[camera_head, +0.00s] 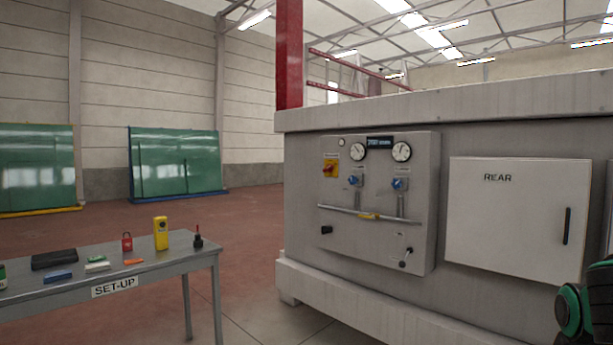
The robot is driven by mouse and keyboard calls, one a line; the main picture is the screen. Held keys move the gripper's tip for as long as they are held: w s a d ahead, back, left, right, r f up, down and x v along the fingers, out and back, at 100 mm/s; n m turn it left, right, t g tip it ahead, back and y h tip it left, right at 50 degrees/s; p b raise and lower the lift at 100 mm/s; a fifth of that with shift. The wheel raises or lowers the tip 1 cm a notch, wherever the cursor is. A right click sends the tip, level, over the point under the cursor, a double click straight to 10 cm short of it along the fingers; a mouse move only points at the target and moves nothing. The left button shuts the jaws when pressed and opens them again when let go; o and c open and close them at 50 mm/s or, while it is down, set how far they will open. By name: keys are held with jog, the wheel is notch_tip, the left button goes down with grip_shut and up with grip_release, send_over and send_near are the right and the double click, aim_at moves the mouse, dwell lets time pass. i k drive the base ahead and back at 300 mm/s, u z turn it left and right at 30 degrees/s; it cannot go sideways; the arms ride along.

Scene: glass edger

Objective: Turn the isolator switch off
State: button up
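The isolator switch (329,169) is a small red rotary handle on a yellow plate. It is at the upper left of the grey control panel (427,200) on the front of the machine. The handle is too small in the picture to tell its exact position. Nothing touches it or covers it. My gripper is not in view; only a dark part of my arm with green rings shows at the lower right edge, far from the switch.
The panel also carries two gauges, blue valves (354,181), a display (380,142) and a horizontal bar (350,213). A REAR cabinet door (517,215) is to the right. A SET-UP table (160,262) with small items stands at left. Floor between is clear.

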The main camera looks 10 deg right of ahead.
aim_at(329, 167)
jog(key=u, duration=0.55)
jog(key=i, duration=2.3)
jog(key=z, duration=0.8)
jog(key=i, duration=0.55)
jog(key=z, duration=0.3)
